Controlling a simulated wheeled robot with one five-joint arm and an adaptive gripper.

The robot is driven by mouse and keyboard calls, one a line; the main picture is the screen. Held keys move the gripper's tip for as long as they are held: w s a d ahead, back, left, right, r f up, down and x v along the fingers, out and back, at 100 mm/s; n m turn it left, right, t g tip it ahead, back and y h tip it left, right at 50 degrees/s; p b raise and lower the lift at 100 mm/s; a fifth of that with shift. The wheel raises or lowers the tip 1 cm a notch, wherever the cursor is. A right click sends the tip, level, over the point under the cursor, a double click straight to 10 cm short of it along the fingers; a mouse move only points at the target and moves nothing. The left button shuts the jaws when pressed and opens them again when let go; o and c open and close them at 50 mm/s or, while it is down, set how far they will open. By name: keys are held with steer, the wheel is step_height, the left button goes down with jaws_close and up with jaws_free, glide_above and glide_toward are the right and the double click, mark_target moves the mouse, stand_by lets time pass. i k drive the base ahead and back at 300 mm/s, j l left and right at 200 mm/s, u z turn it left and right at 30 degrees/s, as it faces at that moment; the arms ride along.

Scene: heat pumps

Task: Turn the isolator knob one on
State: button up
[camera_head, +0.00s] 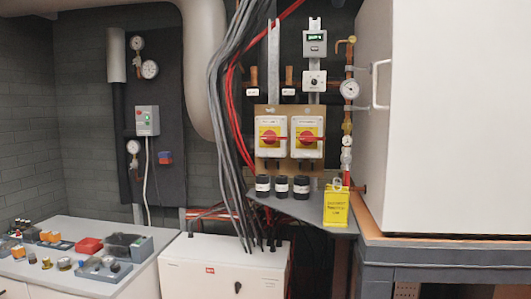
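Two isolator boxes hang side by side on a brown board (289,110) on the wall, right of centre. The left isolator (272,150) is white with a yellow plate and a red knob (270,137). The right isolator (307,150) looks the same, with its own red knob (307,140). The labels above the knobs are too small to read, so I cannot tell which is number one. The exact turn of each knob is also too small to tell. My gripper is not in view.
Grey and red cables (230,110) run down just left of the isolators. Black cylinders (282,186) and a yellow container (336,207) stand on a shelf below. A white cabinet (225,265) is underneath. A large white unit (455,120) fills the right. A cluttered bench (75,230) stands left.

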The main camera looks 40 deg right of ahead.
mark_target(270, 137)
steer(key=z, duration=1.25)
